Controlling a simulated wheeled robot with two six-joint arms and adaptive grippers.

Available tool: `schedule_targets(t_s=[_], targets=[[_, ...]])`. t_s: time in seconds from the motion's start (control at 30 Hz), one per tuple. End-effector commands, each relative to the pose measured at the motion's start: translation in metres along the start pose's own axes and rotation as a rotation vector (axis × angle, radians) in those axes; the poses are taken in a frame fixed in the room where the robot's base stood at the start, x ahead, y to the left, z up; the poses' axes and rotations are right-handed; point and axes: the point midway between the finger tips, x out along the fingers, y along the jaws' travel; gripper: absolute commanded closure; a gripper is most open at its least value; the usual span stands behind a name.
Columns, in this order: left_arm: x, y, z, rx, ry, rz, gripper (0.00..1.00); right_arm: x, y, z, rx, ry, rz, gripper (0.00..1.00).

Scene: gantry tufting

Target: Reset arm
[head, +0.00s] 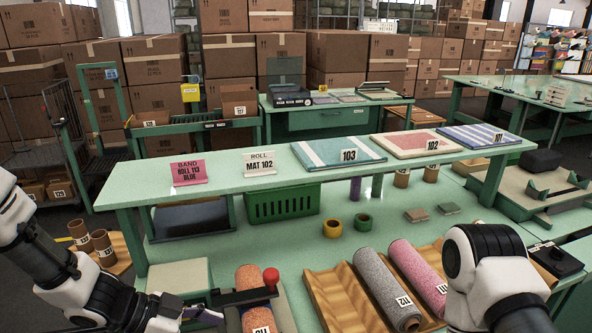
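My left arm comes in from the left edge, and its gripper (192,314) is low in the picture, cut by the bottom edge. It is just left of an orange speckled roll (254,285) that sits by a dark bar with a red knob (271,276). Whether its fingers are open or shut, or touch the bar, does not show clearly. My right arm's white link stands at the lower right, beside the pink roll (417,274). My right gripper is out of view below the frame.
A wooden cradle (328,292) holds the pink roll and a grey roll (384,285). A raised green shelf (240,180) carries mat samples and label cards. A green crate (282,203), yellow tape (332,228) and green tape (363,222) are underneath. Brown rolls (102,244) stand at left.

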Motion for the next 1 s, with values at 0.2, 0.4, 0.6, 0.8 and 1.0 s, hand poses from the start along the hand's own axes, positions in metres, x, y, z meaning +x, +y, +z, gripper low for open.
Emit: schedule_targets(t_s=[0.2,0.4,0.6,0.8,1.0], targets=[[0.035,0.019,0.047,-0.066,-0.046,0.071,0.34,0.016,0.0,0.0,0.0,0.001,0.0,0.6],[0.078,0.049,0.105,-0.235,-0.102,0.123,0.34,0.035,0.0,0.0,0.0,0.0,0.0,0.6],[0.138,0.094,0.198,-0.604,-0.219,0.073,0.34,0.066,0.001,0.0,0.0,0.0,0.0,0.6],[0.16,0.15,0.324,-1.063,-0.505,-0.228,0.34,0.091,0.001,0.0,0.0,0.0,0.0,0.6],[0.115,0.151,0.369,-1.236,-0.687,-0.573,0.34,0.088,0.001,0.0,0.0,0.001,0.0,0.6]])
